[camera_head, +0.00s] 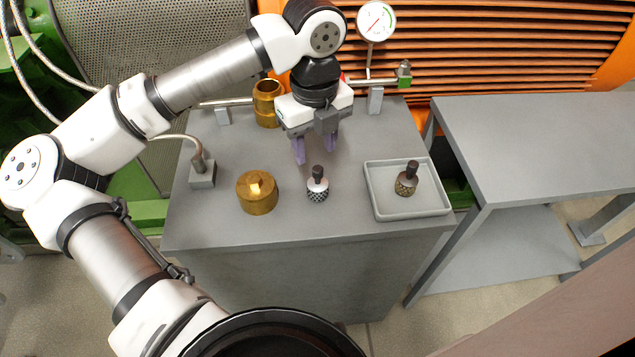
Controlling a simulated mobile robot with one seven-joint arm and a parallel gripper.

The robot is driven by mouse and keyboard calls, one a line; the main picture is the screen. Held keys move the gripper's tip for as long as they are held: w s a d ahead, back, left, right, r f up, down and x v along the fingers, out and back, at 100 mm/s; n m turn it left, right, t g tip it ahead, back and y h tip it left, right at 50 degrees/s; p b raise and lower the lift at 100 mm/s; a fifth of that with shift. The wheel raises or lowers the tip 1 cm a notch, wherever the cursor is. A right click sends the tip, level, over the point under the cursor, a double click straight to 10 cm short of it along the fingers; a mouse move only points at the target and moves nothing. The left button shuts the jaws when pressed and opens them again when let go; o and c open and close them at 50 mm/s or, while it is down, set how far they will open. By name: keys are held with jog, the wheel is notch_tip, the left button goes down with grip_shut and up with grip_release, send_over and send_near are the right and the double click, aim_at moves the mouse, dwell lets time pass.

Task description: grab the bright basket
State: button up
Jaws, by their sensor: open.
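A small bright basket (317,191), silver with a dark checkered pattern and a dark stem on top, stands upright on the grey cabinet top (345,226). A similar, duller brass-brown basket (405,184) with a dark stem stands in the shallow grey tray (445,210) at the right. My gripper (314,153) points down with its two purple fingers apart. It is open and empty. In the picture its fingertips are just above and behind the bright basket's stem, and I see no contact with it.
A brass cap (257,195) stands left of the bright basket. A brass cylinder (266,105) stands at the back. A pipe with a pressure gauge (375,22) runs along the back edge, and a pipe fitting (202,172) stands at the left. The cabinet front is clear.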

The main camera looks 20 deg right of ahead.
aim_at(317, 168)
jog(key=shift+d+f+p, duration=0.2)
jog(key=shift+f+p, duration=0.6)
jog(key=shift+f, duration=2.1)
grip_shut()
